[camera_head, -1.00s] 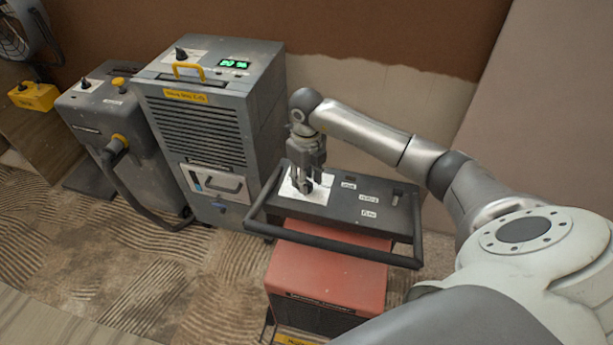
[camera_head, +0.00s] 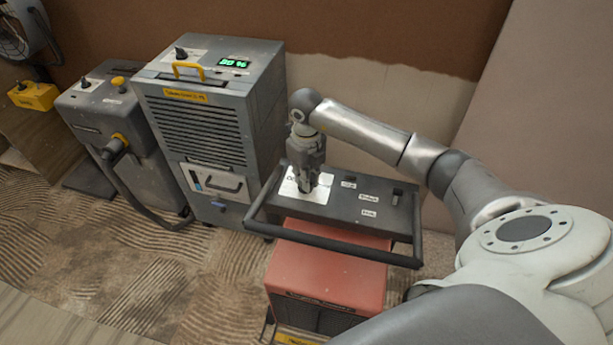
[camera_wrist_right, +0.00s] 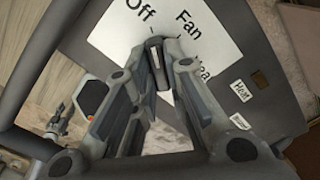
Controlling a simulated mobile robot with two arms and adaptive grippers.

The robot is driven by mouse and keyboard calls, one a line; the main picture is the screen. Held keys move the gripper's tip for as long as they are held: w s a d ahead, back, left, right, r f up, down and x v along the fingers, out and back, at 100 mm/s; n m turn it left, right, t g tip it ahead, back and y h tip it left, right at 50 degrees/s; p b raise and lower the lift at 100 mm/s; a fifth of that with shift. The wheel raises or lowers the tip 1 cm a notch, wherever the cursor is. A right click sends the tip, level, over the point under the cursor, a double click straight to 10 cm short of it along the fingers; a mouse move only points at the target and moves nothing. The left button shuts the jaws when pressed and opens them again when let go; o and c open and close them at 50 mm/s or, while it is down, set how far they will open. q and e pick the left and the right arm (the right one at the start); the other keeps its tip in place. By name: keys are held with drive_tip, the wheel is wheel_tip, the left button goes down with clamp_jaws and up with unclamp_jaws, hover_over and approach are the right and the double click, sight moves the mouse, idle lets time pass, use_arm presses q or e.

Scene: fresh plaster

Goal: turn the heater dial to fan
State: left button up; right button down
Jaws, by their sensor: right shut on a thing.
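The heater is a red box (camera_head: 328,272) with a dark top panel (camera_head: 345,212) and a black tube handle around its front. A white dial plate (camera_head: 322,193) sits on the panel's left part; in the right wrist view the plate (camera_wrist_right: 112,45) reads Off, Fan and a partly covered Heat. My right gripper (camera_head: 306,188) points down onto this plate. In the right wrist view its fingers are shut on the dark dial (camera_wrist_right: 156,55). A pale line on the dial points roughly between Off and Fan. My left gripper is out of view.
A grey dehumidifier (camera_head: 245,115) with a green display stands left of the heater. Farther left are a grey machine with a hose (camera_head: 100,110) and a yellow box (camera_head: 33,96). A small switch (camera_head: 397,197) sits on the panel's right. Patterned floor (camera_head: 130,265) lies in front.

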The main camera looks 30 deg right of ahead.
drive_tip(key=m+p, duration=0.1)
drive_tip(key=m, duration=0.4)
drive_tip(key=shift+r+m, duration=0.1)
drive_tip(key=shift+m, duration=0.3)
drive_tip(key=m+p, duration=0.1)
drive_tip(key=m, duration=0.4)
drive_tip(key=shift+w+a, duration=0.1)
drive_tip(key=shift+a, duration=0.05)
drive_tip(key=shift+m, duration=0.3)
drive_tip(key=c, duration=1.5)
unclamp_jaws()
drive_tip(key=shift+o, duration=0.2)
wheel_tip(320, 180, up, 12)
